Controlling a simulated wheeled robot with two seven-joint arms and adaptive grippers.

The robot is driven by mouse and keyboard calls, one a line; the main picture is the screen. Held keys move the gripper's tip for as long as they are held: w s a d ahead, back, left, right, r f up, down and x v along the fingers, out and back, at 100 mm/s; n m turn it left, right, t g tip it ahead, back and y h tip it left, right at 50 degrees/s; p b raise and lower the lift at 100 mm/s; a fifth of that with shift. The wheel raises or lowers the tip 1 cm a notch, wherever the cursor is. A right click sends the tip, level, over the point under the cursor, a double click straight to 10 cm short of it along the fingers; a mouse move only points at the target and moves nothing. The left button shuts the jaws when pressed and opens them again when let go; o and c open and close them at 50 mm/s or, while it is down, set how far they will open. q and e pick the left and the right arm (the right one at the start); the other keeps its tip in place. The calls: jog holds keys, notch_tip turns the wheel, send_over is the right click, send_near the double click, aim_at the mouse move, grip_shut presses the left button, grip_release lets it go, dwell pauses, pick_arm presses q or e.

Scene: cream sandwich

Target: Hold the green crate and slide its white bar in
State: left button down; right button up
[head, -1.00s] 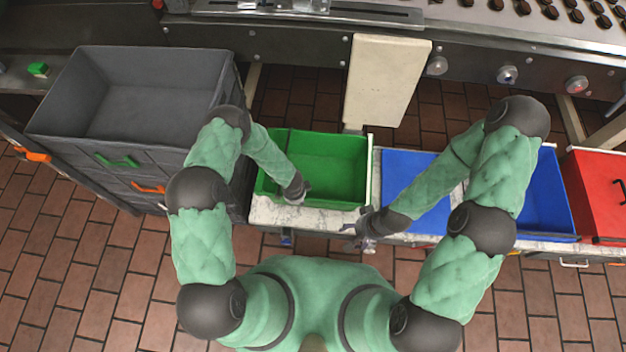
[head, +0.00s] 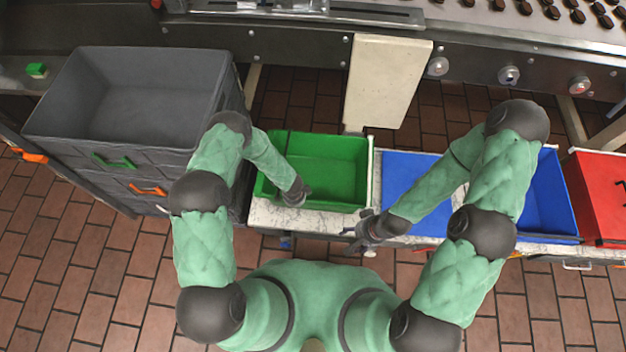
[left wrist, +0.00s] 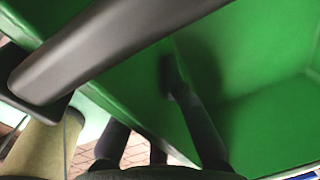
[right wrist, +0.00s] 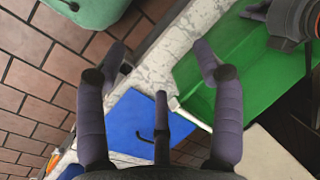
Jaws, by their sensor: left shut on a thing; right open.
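The green crate (head: 335,165) stands on the marble counter and looks empty inside. My left gripper (head: 297,196) is shut on the crate's near wall, left of its middle; in the left wrist view dark fingers lie against the green wall (left wrist: 240,85). The white bar (head: 371,172) runs along the crate's right side, beside the blue crate; its near end shows in the right wrist view (right wrist: 190,117). My right gripper (head: 360,236) is open and empty at the counter's near edge, just in front of the bar's near end. Its spread fingers show in the right wrist view (right wrist: 157,75).
Blue crates (head: 410,175) stand to the right, then a red crate (head: 600,190). A stack of grey crates (head: 140,90) stands at the left. A cream panel (head: 387,80) rises behind the green crate. Brick floor lies in front of the counter.

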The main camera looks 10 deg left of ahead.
dwell(0.3)
jog(key=c, duration=0.5)
notch_tip(320, 180, up, 3)
jog(key=n+h, duration=0.2)
jog(key=h, duration=0.2)
send_over(371, 173)
notch_tip(371, 173, down, 12)
jog(key=shift+r, duration=0.1)
